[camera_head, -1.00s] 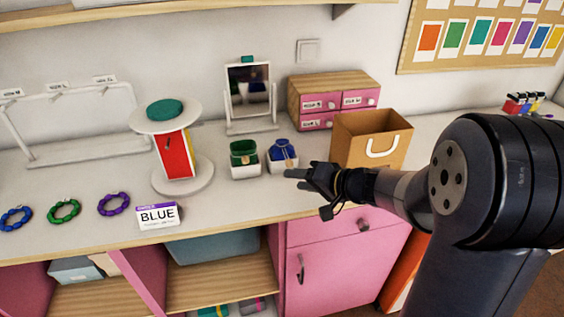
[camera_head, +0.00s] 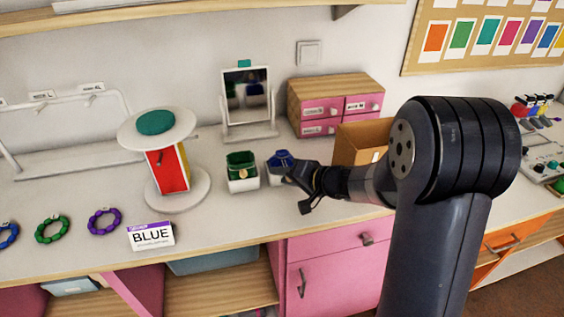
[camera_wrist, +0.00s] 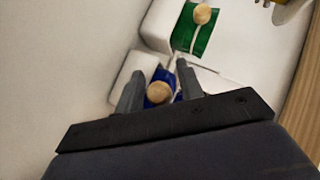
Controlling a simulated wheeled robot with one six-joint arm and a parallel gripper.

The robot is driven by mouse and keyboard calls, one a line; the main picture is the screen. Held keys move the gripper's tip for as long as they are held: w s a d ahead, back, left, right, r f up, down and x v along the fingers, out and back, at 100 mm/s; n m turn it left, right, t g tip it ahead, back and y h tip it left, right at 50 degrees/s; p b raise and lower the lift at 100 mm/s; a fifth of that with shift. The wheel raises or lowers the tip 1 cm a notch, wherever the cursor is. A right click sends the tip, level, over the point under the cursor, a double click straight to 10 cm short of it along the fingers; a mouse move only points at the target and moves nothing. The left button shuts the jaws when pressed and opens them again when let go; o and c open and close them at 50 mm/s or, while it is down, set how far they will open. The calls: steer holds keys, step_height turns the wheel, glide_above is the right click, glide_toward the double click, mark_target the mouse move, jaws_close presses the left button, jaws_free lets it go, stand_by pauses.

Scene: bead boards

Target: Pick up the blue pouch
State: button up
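The blue pouch (camera_head: 279,157) sits in a small white holder on the counter, right of the green pouch (camera_head: 241,170). My gripper (camera_head: 292,174) is right at the blue pouch and hides part of it and its holder. In the wrist view, my two fingers (camera_wrist: 158,72) stand apart on either side of the blue pouch (camera_wrist: 163,75), which has a round wooden bead on its front. I cannot tell whether the fingers touch it. The green pouch (camera_wrist: 188,38), also with a wooden bead, is in its own white holder just beyond.
A mirror (camera_head: 246,92) stands behind the pouches. A pink drawer box (camera_head: 314,107) and a brown paper bag (camera_head: 352,137), partly hidden by my arm, are to the right. A round stand (camera_head: 178,195), a BLUE sign (camera_head: 151,236) and bead bracelets (camera_head: 104,221) are to the left.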

jaws_close()
